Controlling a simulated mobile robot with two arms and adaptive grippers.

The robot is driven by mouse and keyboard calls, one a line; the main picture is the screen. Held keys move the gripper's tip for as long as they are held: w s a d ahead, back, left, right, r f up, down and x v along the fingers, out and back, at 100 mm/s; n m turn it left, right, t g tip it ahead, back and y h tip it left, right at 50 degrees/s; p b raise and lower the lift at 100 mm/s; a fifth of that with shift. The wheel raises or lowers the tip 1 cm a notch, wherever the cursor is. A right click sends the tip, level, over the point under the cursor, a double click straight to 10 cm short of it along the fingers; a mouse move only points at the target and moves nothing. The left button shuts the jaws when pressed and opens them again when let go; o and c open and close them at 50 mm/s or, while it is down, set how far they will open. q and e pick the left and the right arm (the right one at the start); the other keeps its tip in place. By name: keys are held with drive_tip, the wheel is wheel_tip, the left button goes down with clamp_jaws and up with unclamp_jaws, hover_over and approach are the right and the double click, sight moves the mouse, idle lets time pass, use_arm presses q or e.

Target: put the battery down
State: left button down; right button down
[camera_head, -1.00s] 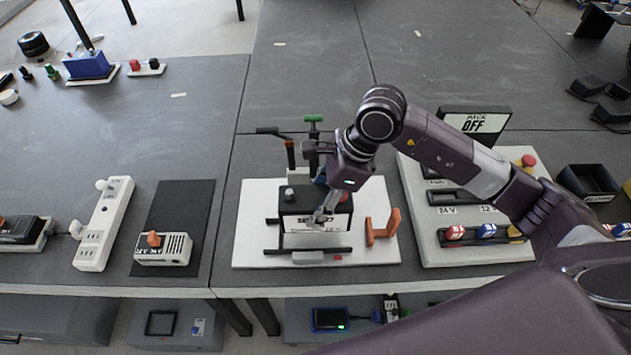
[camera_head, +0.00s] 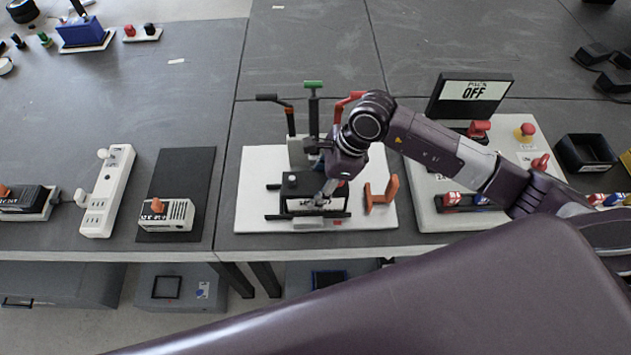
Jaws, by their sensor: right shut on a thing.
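The battery (camera_head: 297,189) is a black block with a white label on its front and a pale terminal knob on top. It is between the two dark rails (camera_head: 307,216) of a holder on a white base plate (camera_head: 380,216). My right gripper (camera_head: 324,197) reaches down over its right part and is shut on it. The fingers and wrist hide the battery's right side, and I cannot tell whether its underside rests on the plate. My left gripper is not in view.
An orange bracket (camera_head: 381,195) stands close right of the battery. Upright levers with green (camera_head: 313,86) and black handles stand behind it. A control panel with an OFF display (camera_head: 470,95) is to the right. A power strip (camera_head: 108,190) and a small white box (camera_head: 166,214) are left.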

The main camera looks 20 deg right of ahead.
drive_tip(key=shift+w+a+r, duration=0.1)
drive_tip(key=shift+r, duration=0.05)
drive_tip(key=c, duration=1.3)
unclamp_jaws()
drive_tip(key=shift+s+f, duration=0.2)
drive_tip(key=shift+o, duration=0.2)
drive_tip(key=shift+r, duration=0.1)
drive_tip(key=b+v, duration=0.3)
drive_tip(key=v, duration=0.8)
drive_tip(key=shift+s+d+r, duration=0.1)
drive_tip(key=shift+d+r, duration=0.25)
drive_tip(key=shift+r, duration=0.15)
